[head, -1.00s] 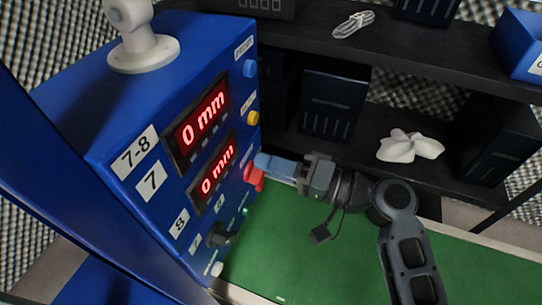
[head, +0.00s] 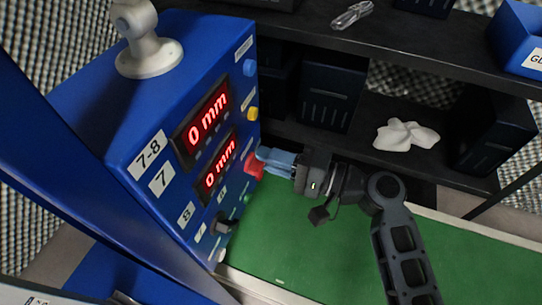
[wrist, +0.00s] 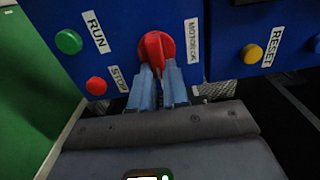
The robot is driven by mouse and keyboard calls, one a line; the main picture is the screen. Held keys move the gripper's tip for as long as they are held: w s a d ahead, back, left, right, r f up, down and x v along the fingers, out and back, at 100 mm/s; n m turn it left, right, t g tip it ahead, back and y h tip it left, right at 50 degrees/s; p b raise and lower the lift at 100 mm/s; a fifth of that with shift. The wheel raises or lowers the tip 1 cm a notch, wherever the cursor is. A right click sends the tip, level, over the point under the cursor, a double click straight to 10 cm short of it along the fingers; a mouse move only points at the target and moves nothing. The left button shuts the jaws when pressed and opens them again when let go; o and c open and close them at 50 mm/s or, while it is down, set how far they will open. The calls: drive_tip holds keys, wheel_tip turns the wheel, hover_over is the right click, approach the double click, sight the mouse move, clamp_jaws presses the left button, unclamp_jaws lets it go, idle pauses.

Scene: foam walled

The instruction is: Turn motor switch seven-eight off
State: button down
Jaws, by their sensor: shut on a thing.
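A blue control box with a "7-8" label (head: 150,155) stands at left in the head view. On its face is a red rotary switch (head: 255,163). In the wrist view the red switch (wrist: 157,50) sits beside a partly legible "MOTOR" label (wrist: 192,41), its grip ridge roughly upright. My gripper (head: 268,158) has its blue fingers at the switch. In the wrist view my gripper (wrist: 159,72) is shut on the switch's lower part, one finger on each side. The fingers hide part of the ridge.
Near the switch are a green RUN button (wrist: 69,41), a red STOP button (wrist: 96,86) and a yellow RESET button (wrist: 251,53). Two displays (head: 208,115) read "0 mm". A black shelf (head: 420,90) stands behind, and the green surface (head: 310,245) below is clear.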

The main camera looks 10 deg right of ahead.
drive_tip(key=c, duration=1.1)
unclamp_jaws()
drive_tip(key=shift+b+v, duration=0.45)
drive_tip(key=shift+v, duration=3.5)
drive_tip(key=shift+f, duration=0.15)
